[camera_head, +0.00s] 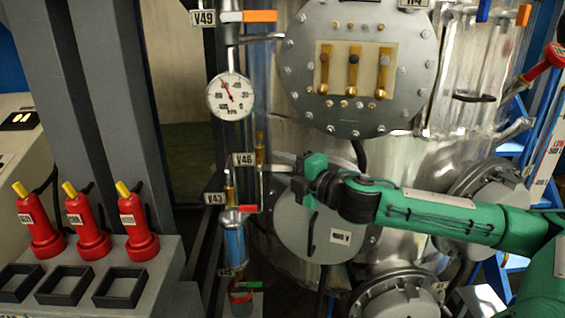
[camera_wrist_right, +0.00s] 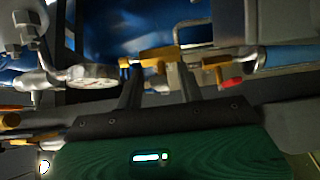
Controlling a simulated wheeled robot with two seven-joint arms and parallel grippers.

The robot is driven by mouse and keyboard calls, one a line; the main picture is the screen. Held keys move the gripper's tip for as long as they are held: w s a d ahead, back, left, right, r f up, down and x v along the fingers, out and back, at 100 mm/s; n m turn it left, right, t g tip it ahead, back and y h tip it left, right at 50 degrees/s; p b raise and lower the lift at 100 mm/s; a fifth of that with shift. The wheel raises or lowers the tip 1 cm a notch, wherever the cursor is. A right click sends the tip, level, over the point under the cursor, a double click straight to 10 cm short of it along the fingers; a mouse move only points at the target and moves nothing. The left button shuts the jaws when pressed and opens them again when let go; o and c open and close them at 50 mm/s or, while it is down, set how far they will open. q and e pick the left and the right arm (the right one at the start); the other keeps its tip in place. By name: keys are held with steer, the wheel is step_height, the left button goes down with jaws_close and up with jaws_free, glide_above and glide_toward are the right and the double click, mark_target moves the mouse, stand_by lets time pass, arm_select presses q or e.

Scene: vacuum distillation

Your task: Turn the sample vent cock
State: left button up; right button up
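My right gripper (camera_head: 272,168) reaches in from the right in the head view, its fingers at the brass valve (camera_head: 259,148) by the label V46 (camera_head: 244,159). A second brass valve (camera_head: 229,188) is by the label V43 (camera_head: 215,198). No label names the sample vent cock. My left gripper is not in view.
A pressure gauge (camera_head: 230,97) hangs above the valves and a blue cylinder (camera_head: 235,245) below. A large steel vessel (camera_head: 385,150) stands close behind my right arm. Red bottles (camera_head: 83,222) stand on a grey stand at the left. Grey columns rise behind them.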

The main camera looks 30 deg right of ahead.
stand_by(0.3)
jaws_close()
steer(key=shift+w, duration=0.1)
